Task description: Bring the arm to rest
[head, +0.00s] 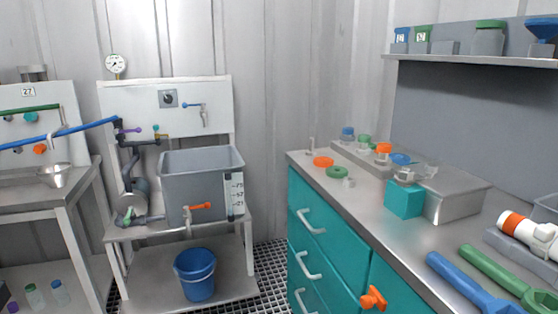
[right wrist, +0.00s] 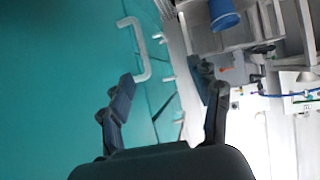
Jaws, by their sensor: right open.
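My right gripper (right wrist: 164,82) shows in the right wrist view with its two dark fingers spread apart and nothing between them. Beyond it are the teal cabinet front (right wrist: 60,80) and a white drawer handle (right wrist: 136,45). I cannot tell the exact gap between the gripper and the cabinet. Neither arm shows in the head view, and my left gripper is in no view.
A teal cabinet (head: 333,245) with a grey worktop (head: 405,232) stands at the right, with handles and an orange knob (head: 373,298) jutting out. A grey tank (head: 200,175) stands on a bench at left. A blue bucket (head: 195,275) sits below. Grated floor (head: 271,275) shows between.

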